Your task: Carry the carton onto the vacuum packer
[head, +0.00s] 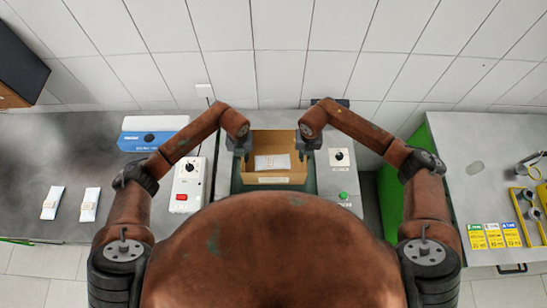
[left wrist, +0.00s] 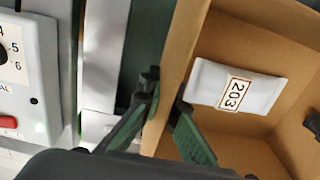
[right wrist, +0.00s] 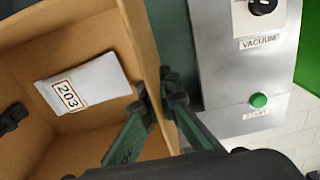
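The open brown carton (head: 262,172) is between my two grippers in the head view, with a white packet (head: 272,162) marked 203 inside. My left gripper (left wrist: 166,92) has one finger outside and one inside the carton's left wall and is shut on it. My right gripper (right wrist: 155,93) clasps the opposite wall the same way. The carton is over the vacuum packer (head: 342,176), whose grey panel, VACUUM dial and green button (right wrist: 259,100) show on its right. Whether the carton rests on the packer or hangs just above it, I cannot tell.
Left of the packer is a white device (head: 188,186) with a dial and red switch. A blue and white box (head: 152,134) and two white packets (head: 52,203) are on the left bench. The right bench holds colored cards (head: 494,236) and a yellow rack (head: 527,213).

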